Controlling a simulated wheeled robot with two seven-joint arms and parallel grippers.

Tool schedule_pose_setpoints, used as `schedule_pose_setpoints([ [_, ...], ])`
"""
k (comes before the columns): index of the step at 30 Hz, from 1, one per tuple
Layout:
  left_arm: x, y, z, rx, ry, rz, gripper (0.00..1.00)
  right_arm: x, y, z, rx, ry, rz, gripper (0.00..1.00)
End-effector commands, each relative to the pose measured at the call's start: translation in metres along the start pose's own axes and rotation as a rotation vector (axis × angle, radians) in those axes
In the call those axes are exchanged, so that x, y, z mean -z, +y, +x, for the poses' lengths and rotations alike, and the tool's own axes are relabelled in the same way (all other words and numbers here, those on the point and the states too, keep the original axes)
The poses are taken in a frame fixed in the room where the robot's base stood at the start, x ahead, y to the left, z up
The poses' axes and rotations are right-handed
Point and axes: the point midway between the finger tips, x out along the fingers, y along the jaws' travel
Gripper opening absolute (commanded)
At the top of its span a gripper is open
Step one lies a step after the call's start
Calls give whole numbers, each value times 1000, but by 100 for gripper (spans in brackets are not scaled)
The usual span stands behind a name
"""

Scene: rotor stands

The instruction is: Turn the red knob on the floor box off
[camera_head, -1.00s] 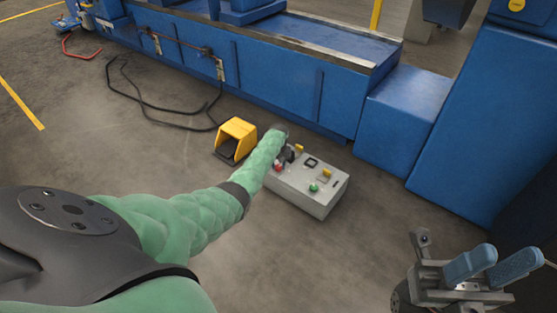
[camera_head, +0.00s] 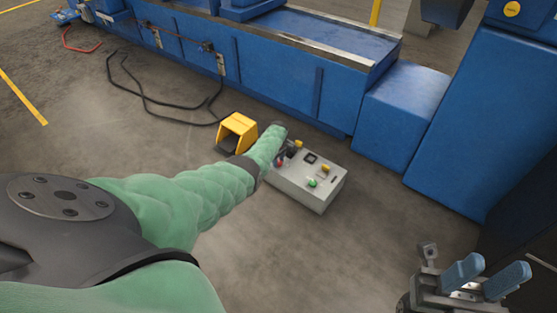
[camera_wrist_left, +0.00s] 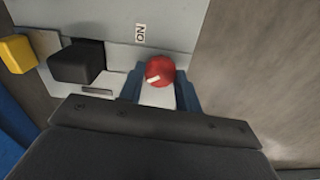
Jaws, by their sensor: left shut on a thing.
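A grey floor box (camera_head: 318,197) stands on the concrete floor with knobs and buttons on its top. The red knob (camera_wrist_left: 160,71) is on that top in the left wrist view, with a white mark on its lower left; it also shows partly in the head view (camera_head: 280,162). An "ON" label (camera_wrist_left: 140,32) is printed on the panel above it. My left gripper (camera_wrist_left: 160,90) is shut on the red knob, one blue finger on each side; in the head view my arm mostly covers the gripper. My right gripper (camera_head: 485,277) is open and empty at lower right.
A black knob (camera_wrist_left: 80,62) and a yellow one (camera_wrist_left: 17,54) sit left of the red knob. In the head view, a green button (camera_head: 312,183) is on the box. A yellow pedal housing (camera_head: 238,130) and a blue machine (camera_head: 290,85) stand behind. Black cable (camera_head: 160,108) lies on the floor.

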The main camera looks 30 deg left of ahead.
Motion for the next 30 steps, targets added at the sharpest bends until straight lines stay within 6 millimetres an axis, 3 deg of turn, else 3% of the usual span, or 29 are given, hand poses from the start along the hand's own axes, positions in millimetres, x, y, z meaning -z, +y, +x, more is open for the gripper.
schedule_pose_setpoints([
  [12,0,0,0,-1,0,-179,11,0,1,4,6,4,-9,36],
  [28,0,0,0,-1,0,-203,11,0,2,4,6,4,-10,36],
  [29,0,0,0,-1,0,-203,36,0,2,4,6,4,-10,36],
  [30,0,0,0,-1,0,-203,43,0,2,4,6,4,-10,36],
])
